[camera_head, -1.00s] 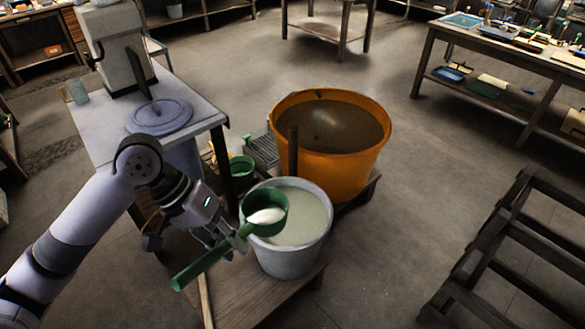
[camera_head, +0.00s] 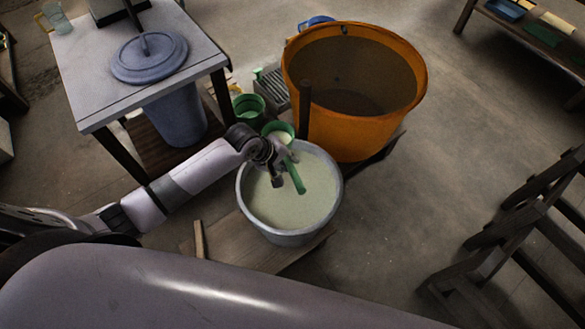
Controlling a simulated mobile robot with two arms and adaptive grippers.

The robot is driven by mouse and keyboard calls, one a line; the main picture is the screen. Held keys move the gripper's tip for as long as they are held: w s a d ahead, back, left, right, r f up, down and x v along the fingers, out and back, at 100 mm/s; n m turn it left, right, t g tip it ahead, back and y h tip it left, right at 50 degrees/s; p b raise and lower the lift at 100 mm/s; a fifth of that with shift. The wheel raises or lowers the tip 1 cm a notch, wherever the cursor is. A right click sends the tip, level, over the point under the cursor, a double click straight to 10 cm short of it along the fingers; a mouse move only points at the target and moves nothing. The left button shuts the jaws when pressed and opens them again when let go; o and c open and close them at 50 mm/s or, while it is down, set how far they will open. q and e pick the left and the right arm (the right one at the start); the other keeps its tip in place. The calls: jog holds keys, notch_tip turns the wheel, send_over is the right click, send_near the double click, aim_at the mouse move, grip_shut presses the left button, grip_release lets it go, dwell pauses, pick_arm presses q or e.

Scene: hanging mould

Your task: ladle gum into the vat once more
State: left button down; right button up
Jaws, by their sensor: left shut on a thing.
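The orange vat (camera_head: 410,75) holds dark brown liquid and stands at the upper centre. The grey bucket (camera_head: 243,195), filled with pale, creamy gum (camera_head: 290,205), stands in front of it and to its left. My left gripper (camera_head: 285,162) is shut on the handle of the green ladle (camera_head: 298,180), above the bucket. The ladle's cup is at the bucket's far rim, close to the vat's near left side. Some pale stuff shows in the cup, but my gripper and wrist hide part of the ladle. My right gripper is out of view.
A dark upright post (camera_head: 305,108) stands between bucket and vat. A green pot (camera_head: 249,107) and a grey ribbed crate (camera_head: 274,86) sit left of the vat. A dark wooden rack (camera_head: 510,225) is at right.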

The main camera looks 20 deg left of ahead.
pick_arm(q)
notch_tip(320, 180, down, 20)
jog(key=w+n+g+h+b, duration=0.1)
jog(key=b, duration=1.4)
jog(key=shift+w+f+g, duration=0.15)
jog(key=shift+w+g, duration=0.15)
jog(key=shift+w, duration=0.05)
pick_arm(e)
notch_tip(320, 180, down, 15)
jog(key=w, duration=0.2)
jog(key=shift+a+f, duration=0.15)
pick_arm(q)
jog(key=shift+d, duration=0.1)
jog(key=shift+s+d+f+t+y+p, duration=0.3)
jog(key=shift+s+t+p, duration=0.15)
jog(key=shift+p, duration=0.35)
jog(key=shift+s+d+f+t+y+p, duration=0.15)
jog(key=shift+s+d+t+y+p, duration=0.25)
jog(key=shift+p, duration=0.4)
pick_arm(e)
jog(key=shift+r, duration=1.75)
